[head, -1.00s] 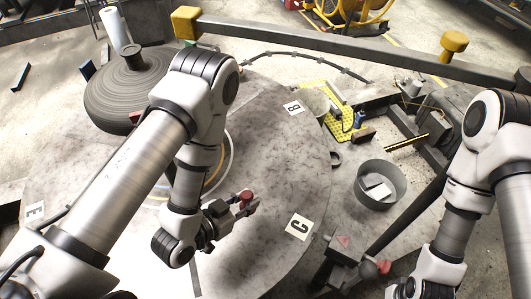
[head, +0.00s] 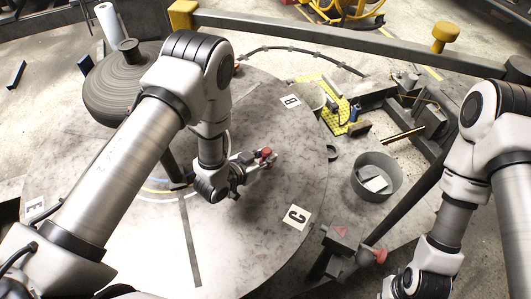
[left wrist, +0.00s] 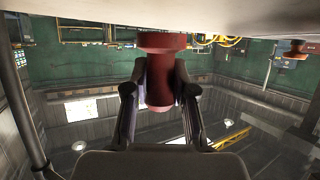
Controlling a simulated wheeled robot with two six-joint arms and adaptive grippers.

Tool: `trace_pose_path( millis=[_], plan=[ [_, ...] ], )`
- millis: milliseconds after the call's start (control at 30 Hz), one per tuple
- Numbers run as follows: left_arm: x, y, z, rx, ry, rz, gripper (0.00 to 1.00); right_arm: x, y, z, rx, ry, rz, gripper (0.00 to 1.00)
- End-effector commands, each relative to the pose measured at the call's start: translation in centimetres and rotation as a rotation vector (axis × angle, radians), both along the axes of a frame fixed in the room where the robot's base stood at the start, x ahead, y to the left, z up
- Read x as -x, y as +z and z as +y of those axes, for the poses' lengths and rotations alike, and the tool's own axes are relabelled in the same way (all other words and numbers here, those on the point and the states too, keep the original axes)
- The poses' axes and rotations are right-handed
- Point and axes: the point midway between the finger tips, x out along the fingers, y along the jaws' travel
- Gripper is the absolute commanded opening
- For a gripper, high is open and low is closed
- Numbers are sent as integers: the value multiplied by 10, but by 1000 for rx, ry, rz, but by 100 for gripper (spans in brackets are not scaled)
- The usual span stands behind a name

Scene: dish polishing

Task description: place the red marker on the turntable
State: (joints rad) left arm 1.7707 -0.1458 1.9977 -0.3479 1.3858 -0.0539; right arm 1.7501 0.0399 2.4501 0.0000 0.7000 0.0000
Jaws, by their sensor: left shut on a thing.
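The red marker (head: 266,154) is held in my left gripper (head: 268,160), over the right-hand part of the turntable (head: 250,240), a big round grey disc with lettered plates. In the left wrist view, which looks upside down, the marker (left wrist: 160,80) is between the two shut fingers (left wrist: 160,95). Its wide end is close to the pale surface along the top edge; I cannot tell whether they touch. Another red piece (left wrist: 296,50) shows at the upper right there. My right arm is at the right of the head view; its gripper is not in view.
A dark ribbed round vessel (head: 125,85) stands at the turntable's back left. A grey bin (head: 376,176), a yellow perforated plate (head: 338,105) and a dark device with a red knob (head: 379,255) are to the right. The turntable's front right is clear.

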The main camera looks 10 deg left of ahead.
Motion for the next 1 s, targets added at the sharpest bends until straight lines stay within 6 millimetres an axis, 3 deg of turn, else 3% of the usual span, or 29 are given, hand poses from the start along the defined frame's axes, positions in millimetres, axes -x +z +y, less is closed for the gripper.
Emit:
trace_pose_path(
  millis=[733, 767, 800, 1000],
  plan=[
    [0, -14, 0, -1, -1, -3, 0, 0, -9, 0, 0, 0, 0, 0],
    [0, -14, 0, 0, 0, -2, 36, 0, -9, 0, 0, 0, 0, 0],
    [0, -14, 0, 0, 0, -2, 50, 0, -9, 0, 0, 0, 0, 0],
    [0, -14, 0, 0, 0, -2, 50, 0, -9, 0, 0, 0, 0, 0]
  ],
)
